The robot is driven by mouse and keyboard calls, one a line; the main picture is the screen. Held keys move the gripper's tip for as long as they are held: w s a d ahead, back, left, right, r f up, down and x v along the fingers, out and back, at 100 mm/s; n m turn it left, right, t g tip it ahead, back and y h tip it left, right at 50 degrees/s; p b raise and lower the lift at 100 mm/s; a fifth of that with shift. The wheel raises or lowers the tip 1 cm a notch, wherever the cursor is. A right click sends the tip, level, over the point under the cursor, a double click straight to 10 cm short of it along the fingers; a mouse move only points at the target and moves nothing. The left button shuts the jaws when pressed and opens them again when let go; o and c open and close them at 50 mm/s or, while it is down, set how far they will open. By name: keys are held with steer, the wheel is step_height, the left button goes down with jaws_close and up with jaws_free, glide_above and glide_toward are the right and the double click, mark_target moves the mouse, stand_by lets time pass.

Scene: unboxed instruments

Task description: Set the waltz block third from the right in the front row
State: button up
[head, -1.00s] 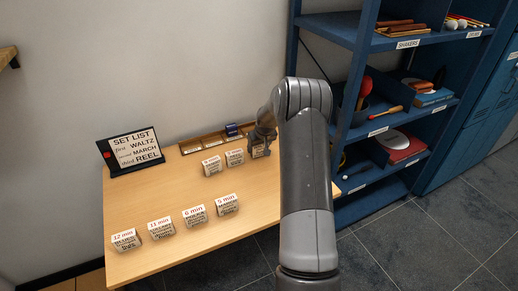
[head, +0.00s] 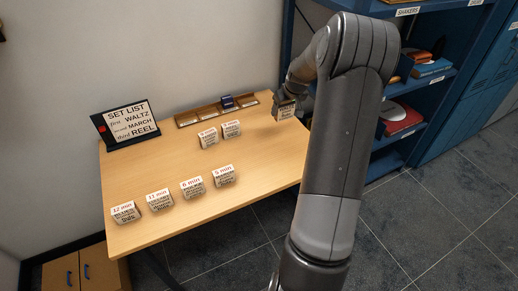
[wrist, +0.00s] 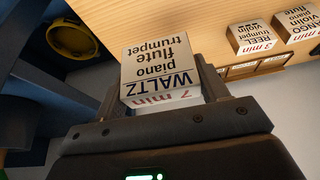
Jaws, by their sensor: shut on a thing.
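The waltz block (wrist: 158,72) is a pale cube reading "WALTZ piano flute trumpet" and "7 min". My gripper (wrist: 160,98) is shut on it, one finger on each side. In the head view my gripper (head: 288,98) holds the block (head: 286,111) near the table's right end, apart from the other blocks. The front row has a 12 min block (head: 125,214), an 11 min block (head: 159,200), a 6 min block (head: 193,188) and a 5 min block (head: 224,177), left to right.
Behind are a reel block (head: 231,130) and a tango block (head: 208,138). A long wooden tray (head: 187,121) with a dark blue item (head: 227,101) lies at the table's back. Blue shelves (head: 390,142) stand right of the table (head: 255,165).

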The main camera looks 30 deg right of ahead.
steer(key=s+a, duration=0.5)
steer(key=s, duration=0.4)
steer(key=s+a, duration=0.4)
steer(key=s, duration=0.4)
steer(key=w+a+f, duration=0.2)
steer(key=a, duration=0.1)
steer(key=w+a+f, duration=0.2)
steer(key=w+f, duration=0.1)
steer(key=w+a+f, duration=0.2)
steer(key=a, duration=0.1)
steer(key=shift+w+a+f, duration=0.2)
steer(key=shift+w+a, duration=0.1)
steer(key=shift+a, duration=0.05)
steer(key=shift+f, duration=1.95)
steer(key=shift+f, duration=0.15)
steer(key=o, duration=1)
